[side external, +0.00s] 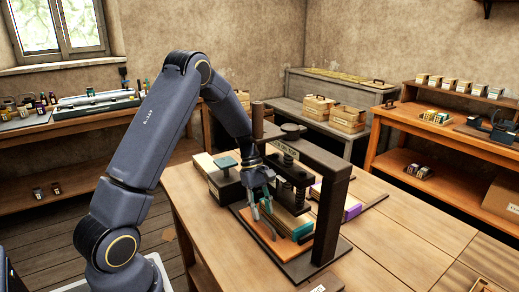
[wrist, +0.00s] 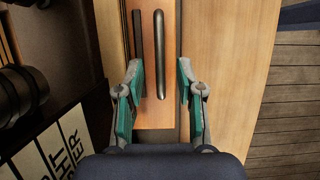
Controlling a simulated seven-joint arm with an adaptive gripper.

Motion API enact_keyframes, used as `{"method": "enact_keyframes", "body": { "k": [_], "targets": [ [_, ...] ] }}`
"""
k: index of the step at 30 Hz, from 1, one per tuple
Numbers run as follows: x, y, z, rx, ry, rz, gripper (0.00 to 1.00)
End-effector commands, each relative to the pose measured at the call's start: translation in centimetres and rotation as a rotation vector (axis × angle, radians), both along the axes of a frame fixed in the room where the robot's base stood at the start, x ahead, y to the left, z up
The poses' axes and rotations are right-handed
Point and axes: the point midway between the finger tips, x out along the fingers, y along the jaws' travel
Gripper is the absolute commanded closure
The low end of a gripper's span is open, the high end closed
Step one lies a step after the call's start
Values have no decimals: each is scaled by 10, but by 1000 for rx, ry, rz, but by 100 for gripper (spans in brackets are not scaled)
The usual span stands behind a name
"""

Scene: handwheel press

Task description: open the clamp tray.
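The clamp tray looks like a flat orange-brown wooden piece (wrist: 158,115) with a long dark bar handle (wrist: 159,55) along it. In the side external view the orange-brown strip (side external: 262,236) lies low on the near-left side of the dark press (side external: 330,222). My gripper (wrist: 160,68) is open, with its teal-padded fingers on either side of the handle in the wrist view. No contact with the handle shows. In the side external view my gripper (side external: 264,222) points down over the strip. How far the tray is pulled out I cannot tell.
The press post and crossbeam stand close to my gripper. A dark block with a teal top (side external: 226,170) sits to its left. The table (side external: 400,240) is clear at right.

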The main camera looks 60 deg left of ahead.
Motion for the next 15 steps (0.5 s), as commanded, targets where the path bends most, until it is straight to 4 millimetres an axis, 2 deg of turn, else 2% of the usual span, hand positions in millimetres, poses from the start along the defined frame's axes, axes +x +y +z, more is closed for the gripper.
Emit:
{"method": "enact_keyframes", "body": {
  "k": [5,13,15],
  "targets": [
    [0,-6,-14,0,0,0,63],
    [0,-7,-16,0,0,-1,63],
    [0,-7,-16,0,0,-1,70]
  ]
}}
